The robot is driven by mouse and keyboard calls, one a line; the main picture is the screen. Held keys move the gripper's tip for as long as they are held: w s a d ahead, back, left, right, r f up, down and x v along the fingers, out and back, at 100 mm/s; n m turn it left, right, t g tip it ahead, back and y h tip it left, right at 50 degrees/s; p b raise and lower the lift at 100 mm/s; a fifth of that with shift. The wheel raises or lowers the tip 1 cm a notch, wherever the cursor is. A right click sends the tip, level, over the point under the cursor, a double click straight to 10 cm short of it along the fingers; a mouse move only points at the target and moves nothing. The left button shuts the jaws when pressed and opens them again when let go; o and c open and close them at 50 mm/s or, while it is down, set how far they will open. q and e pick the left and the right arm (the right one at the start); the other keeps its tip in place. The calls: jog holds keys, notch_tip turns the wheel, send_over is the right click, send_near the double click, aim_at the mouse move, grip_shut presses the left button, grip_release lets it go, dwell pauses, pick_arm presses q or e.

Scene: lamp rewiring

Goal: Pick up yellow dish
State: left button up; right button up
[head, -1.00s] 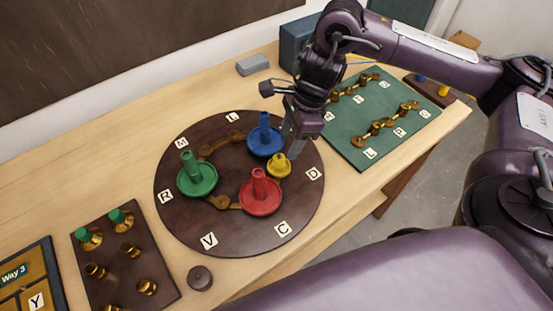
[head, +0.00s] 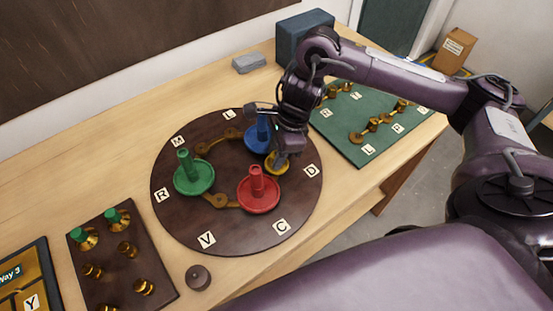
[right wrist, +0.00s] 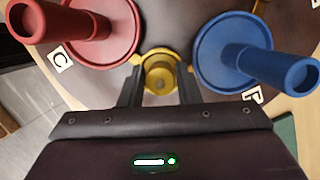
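The yellow dish (head: 275,167) is small and sits on the round dark board (head: 185,225), between the blue dish (head: 253,144) and the red dish (head: 258,200). My right gripper (head: 281,160) is down at the yellow dish and hides part of it in the head view. In the right wrist view, the yellow dish (right wrist: 159,75) lies between the two spread fingers of the gripper (right wrist: 160,82). The fingers stand on either side of it; firm contact cannot be made out. My left gripper is not in view.
The red dish (right wrist: 100,30) and blue dish (right wrist: 225,50) with tall posts stand close on either side. A green dish (head: 194,180) is farther left on the board. A green panel (head: 345,142) with brass parts lies right; a dark panel (head: 115,270) lies front left.

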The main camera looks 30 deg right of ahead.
jog(key=c, duration=0.5)
jog(key=shift+r, duration=0.1)
jog(key=shift+c, duration=0.2)
